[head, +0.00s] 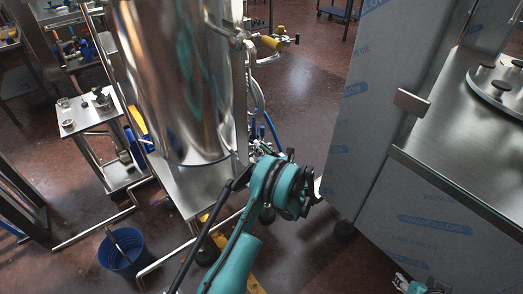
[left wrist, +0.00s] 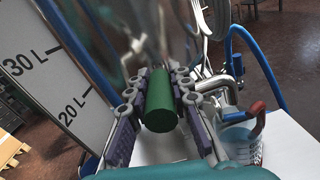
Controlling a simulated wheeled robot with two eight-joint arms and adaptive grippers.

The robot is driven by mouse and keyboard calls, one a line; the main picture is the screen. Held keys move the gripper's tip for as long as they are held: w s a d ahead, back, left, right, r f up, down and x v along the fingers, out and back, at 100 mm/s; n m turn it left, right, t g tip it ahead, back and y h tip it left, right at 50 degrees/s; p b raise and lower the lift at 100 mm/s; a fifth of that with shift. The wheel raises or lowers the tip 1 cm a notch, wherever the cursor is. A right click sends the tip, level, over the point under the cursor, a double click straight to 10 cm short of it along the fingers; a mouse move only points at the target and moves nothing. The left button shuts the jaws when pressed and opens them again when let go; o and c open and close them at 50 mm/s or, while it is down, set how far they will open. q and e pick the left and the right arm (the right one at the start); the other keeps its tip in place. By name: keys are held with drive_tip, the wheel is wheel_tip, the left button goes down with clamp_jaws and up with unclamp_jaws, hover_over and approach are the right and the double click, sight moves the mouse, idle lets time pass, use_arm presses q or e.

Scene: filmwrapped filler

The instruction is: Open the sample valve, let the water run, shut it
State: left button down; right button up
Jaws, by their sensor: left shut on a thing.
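My left gripper (left wrist: 158,84) is shut on a green cylindrical handle (left wrist: 160,108), with a grey finger on each side of it. I take this handle to be the sample valve's; the valve body behind it is mostly hidden. To its right, a metal pipe and a bent spout with a red-brown part (left wrist: 257,108) reach down to a clear beaker (left wrist: 238,147) with bluish contents. I cannot tell whether water is running. In the head view my left wrist hides most of the valve area beside the steel tank (head: 180,85). Part of my right gripper (head: 408,284) shows at the bottom edge; its jaw state is unclear.
A film-wrapped steel machine (head: 385,110) stands close on the right. A blue bucket (head: 124,250) is on the floor at lower left. A small steel table (head: 88,110) stands left of the tank. A white panel with litre marks (left wrist: 55,80) is left of the handle.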

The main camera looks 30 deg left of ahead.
use_arm(q)
drive_tip(key=c, duration=1.3)
unclamp_jaws()
drive_tip(key=shift+c, duration=0.2)
drive_tip(key=v, duration=1.2)
